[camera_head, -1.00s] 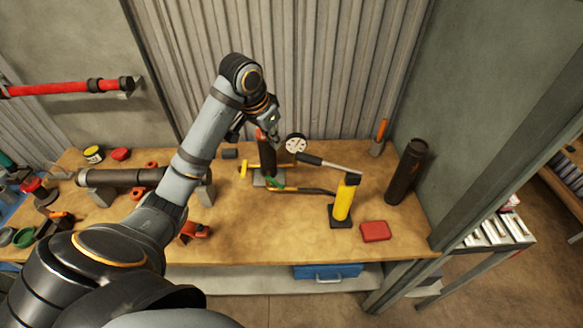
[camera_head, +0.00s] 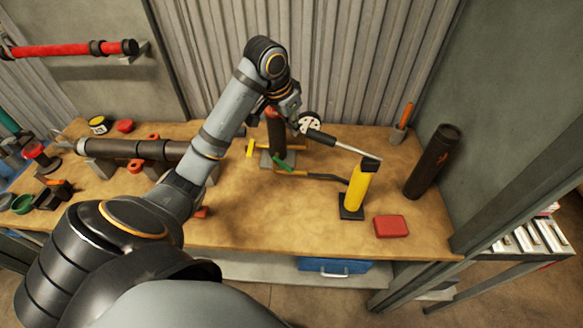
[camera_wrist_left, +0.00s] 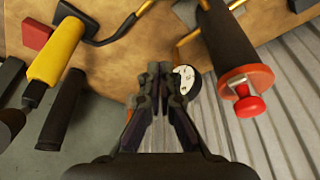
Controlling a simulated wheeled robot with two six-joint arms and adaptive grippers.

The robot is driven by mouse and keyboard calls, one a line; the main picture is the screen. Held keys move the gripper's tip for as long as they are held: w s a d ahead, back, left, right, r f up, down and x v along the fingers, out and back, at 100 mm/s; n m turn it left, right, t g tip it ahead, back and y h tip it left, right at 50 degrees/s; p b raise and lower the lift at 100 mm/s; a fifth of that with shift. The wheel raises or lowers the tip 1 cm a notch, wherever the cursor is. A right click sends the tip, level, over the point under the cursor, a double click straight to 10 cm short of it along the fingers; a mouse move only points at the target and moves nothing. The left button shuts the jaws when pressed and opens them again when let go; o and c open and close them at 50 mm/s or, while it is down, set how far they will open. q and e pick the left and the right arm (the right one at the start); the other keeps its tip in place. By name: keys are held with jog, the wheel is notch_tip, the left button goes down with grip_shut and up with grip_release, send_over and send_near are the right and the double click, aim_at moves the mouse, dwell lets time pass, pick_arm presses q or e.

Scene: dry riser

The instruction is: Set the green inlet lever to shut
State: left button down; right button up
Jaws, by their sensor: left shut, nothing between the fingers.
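The green lever (camera_head: 283,164) shows in the head view, low at the foot of a dark upright pipe (camera_head: 276,138) on the workbench. I cannot make the lever out in the left wrist view, where the dark pipe (camera_wrist_left: 228,42) has an orange flange and a red knob (camera_wrist_left: 250,106). My left gripper (camera_head: 297,118) is above the lever, beside the pipe's top and apart from the lever. In the left wrist view its fingers (camera_wrist_left: 158,70) are together with nothing between them, in front of the white dial gauge (camera_wrist_left: 186,80). My right gripper is not in view.
A yellow hand pump (camera_head: 357,188) with a long handle stands right of the pipe, a hose behind it. A yellow lever (camera_head: 250,149) sits left of the pipe. A red box (camera_head: 391,226) and dark cylinder (camera_head: 432,162) are farther right. The bench front centre is clear.

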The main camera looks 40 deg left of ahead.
aim_at(282, 165)
pick_arm(q)
notch_tip(282, 165, down, 3)
jog(key=shift+s+f+b, duration=0.1)
jog(key=shift+b, duration=0.9)
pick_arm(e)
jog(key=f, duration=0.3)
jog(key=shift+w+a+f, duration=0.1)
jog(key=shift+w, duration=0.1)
pick_arm(q)
jog(key=p+x, duration=0.1)
jog(key=x, duration=0.8)
jog(key=shift+f, duration=0.45)
jog(key=s, duration=0.2)
jog(key=s+a+p, duration=0.1)
jog(key=shift+s+r+p, duration=0.1)
jog(key=shift+s+p, duration=0.2)
jog(key=shift+s, duration=0.1)
jog(key=shift+w+d, duration=0.1)
jog(key=shift+d, duration=0.05)
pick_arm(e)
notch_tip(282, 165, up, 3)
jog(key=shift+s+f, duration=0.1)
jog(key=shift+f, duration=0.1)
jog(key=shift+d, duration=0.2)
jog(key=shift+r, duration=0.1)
